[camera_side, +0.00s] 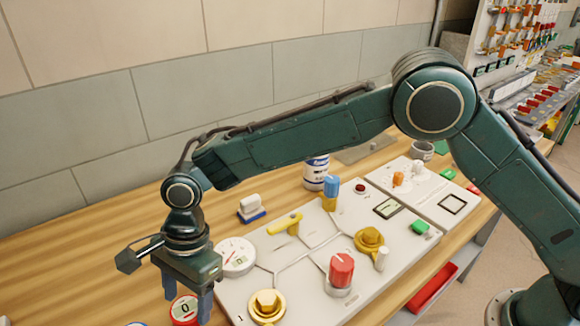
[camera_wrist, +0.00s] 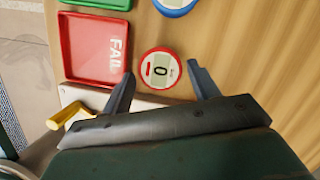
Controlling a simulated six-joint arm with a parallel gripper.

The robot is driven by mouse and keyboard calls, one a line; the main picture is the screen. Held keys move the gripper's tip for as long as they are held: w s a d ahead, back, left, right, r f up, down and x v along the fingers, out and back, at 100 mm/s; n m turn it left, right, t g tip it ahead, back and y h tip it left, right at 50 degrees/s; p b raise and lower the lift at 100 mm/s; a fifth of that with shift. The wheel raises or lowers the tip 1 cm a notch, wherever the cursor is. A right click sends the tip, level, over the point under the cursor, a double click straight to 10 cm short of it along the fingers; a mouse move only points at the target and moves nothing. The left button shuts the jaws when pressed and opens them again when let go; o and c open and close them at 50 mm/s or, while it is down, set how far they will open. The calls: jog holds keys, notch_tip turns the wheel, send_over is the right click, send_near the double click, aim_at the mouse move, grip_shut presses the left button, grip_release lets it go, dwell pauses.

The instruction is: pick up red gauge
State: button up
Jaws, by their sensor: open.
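The red gauge (camera_side: 184,309) is a round disc with a red rim, a white face and a "0" display. It lies on the wooden table at the bottom of the side view, partly hidden by my gripper. In the wrist view the red gauge (camera_wrist: 159,68) lies between and just beyond my fingertips, beside a red tray. My gripper (camera_side: 187,292) points down above it, and in the wrist view my gripper (camera_wrist: 158,78) is open with nothing held. I cannot tell its exact height above the gauge.
The red tray (camera_wrist: 92,52) marked FAIL is close to the left finger in the wrist view. A green tray (camera_wrist: 100,3) and a blue-rimmed disc (camera_wrist: 176,4) lie beyond. The white valve panel (camera_side: 312,240) with raised knobs stands beside the gauge. Bare wood (camera_wrist: 235,50) is to its right.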

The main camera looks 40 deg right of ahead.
aim_at(186, 309)
jog(key=shift+x, duration=1.45)
jog(key=shift+c, duration=0.4)
jog(key=c, duration=0.8)
jog(key=shift+r, duration=0.2)
jog(key=shift+r, duration=4.85)
